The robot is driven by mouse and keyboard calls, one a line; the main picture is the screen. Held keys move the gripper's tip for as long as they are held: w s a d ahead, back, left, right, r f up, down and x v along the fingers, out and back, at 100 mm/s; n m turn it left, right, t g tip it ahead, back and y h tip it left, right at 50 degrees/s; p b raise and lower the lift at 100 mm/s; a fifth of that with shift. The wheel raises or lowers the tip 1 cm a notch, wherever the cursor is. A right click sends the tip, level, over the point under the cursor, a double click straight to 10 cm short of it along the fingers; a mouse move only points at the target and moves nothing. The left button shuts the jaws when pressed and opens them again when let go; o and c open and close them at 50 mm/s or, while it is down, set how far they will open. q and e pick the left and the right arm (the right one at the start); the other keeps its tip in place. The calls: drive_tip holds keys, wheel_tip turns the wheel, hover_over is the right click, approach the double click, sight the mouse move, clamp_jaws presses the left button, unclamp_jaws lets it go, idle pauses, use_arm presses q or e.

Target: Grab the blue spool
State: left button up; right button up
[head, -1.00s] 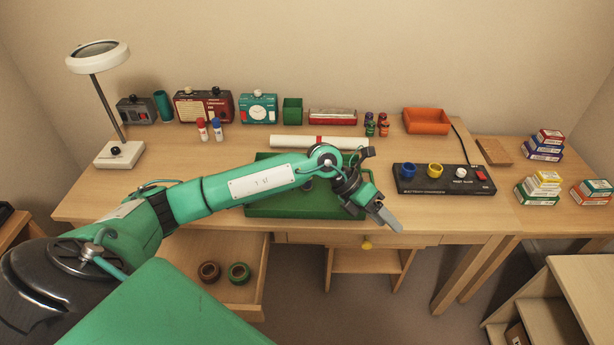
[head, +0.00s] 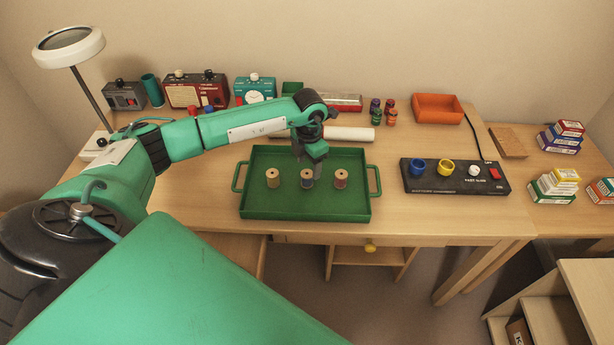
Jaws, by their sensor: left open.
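Three spools stand upright in a row in the green tray (head: 262,207) on the desk. The middle one is the blue spool (head: 307,180), with pale wooden ends and a dark blue winding. A tan or yellowish spool (head: 272,180) is to its left and a reddish spool (head: 341,181) to its right. My left gripper (head: 309,162) points down just behind and above the blue spool. Its jaws are open but seen small and partly hidden by the wrist. I cannot tell whether they touch the spool. My right gripper is not in view.
A black strip with coloured cups (head: 455,184) lies right of the tray. A white paper roll (head: 350,134) lies behind it. An orange bin (head: 437,109), small bottles and radios stand along the back. The desk's front right is clear.

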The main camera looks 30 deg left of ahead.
sight(307, 173)
use_arm(q)
drive_tip(key=shift+f, duration=0.35)
drive_tip(key=shift+s+a+f+p, duration=0.1)
drive_tip(key=shift+f+p, duration=0.3)
drive_tip(key=shift+f, duration=0.2)
drive_tip(key=f, duration=0.2)
drive_tip(key=f+p, duration=0.1)
drive_tip(key=shift+a+f, duration=0.2)
drive_tip(key=shift+f, duration=0.4)
drive_tip(key=c, duration=1.1)
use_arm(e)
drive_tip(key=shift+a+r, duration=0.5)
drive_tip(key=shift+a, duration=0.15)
